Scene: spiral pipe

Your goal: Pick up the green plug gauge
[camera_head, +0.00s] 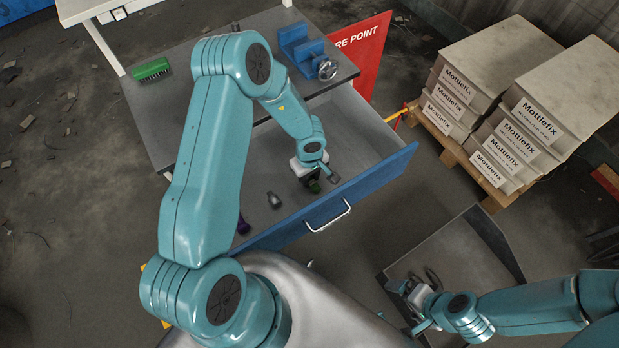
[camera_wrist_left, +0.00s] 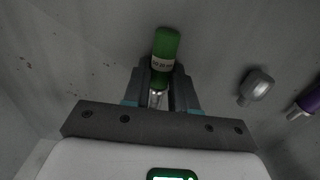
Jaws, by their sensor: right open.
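The green plug gauge (camera_head: 314,187) is in the open drawer, near its front wall. In the left wrist view the green plug gauge (camera_wrist_left: 166,45) has a green handle, a pale label band and a silver end pointing toward my palm. My left gripper (camera_head: 319,176) is down in the drawer at this gauge. In the left wrist view the left gripper's fingers (camera_wrist_left: 161,85) lie close on both sides of the gauge's lower part; I cannot tell whether they press on it. My right gripper (camera_head: 420,283) is open and empty at the lower right, over a dark tray.
A grey gauge (camera_head: 274,200) and a purple gauge (camera_head: 243,225) lie in the drawer (camera_head: 377,177) to the left. The worktop holds a green brush (camera_head: 151,69) and a blue vise (camera_head: 300,45).

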